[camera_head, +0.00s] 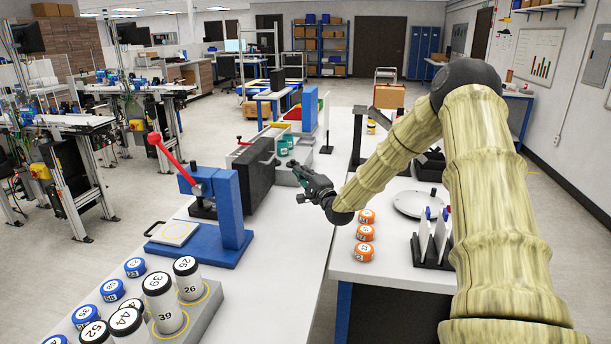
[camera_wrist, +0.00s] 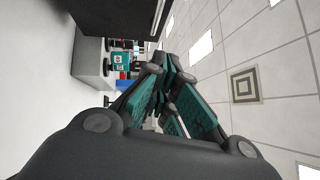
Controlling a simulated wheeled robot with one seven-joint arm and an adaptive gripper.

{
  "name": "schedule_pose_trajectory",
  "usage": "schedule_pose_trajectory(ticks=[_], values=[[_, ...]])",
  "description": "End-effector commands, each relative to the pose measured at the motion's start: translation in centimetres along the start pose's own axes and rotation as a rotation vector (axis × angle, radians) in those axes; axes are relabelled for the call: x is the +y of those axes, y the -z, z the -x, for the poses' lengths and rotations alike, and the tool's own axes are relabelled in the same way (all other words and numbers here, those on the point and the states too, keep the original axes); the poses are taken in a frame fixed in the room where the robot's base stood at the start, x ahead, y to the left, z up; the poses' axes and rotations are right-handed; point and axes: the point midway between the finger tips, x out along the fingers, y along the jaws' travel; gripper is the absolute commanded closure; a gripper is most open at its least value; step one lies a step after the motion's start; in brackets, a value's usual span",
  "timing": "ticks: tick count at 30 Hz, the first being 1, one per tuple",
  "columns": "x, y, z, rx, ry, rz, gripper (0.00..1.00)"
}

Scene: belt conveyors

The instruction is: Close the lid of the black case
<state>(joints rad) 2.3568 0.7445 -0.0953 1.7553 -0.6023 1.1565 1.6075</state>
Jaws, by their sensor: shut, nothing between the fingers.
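The black case (camera_head: 257,178) stands on the left white table, behind the blue press. A large dark panel of it stands upright, seemingly the raised lid; the inside is hidden from me. A dark surface, probably the same case (camera_wrist: 112,15), fills the top left of the wrist view. My gripper (camera_head: 297,167) is just right of the case in the head view, apart from it. Its teal fingers (camera_wrist: 165,70) are shut and empty, with ceiling behind them in the wrist view.
A blue press (camera_head: 232,215) with a red lever (camera_head: 163,152) stands nearer me. Numbered bottles (camera_head: 163,300) fill the near left. Teal containers (camera_head: 282,147) stand beyond my gripper. Orange-lidded jars (camera_head: 365,234) sit on the right table. The white table between press and gap is clear.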

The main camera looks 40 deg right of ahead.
Motion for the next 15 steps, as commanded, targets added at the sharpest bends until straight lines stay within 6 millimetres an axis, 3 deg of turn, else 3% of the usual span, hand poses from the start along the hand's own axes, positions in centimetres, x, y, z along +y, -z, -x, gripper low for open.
schedule_pose_trajectory(ticks=[3, 11, 15], values=[[0.6, -0.1, -2.1, -0.002, -0.007, 0.005, 1.00], [0.3, 0.1, -5.3, 0.001, -0.006, 0.004, 1.00], [0.5, -1.4, -6.7, 0.000, -0.008, 0.004, 1.00]])
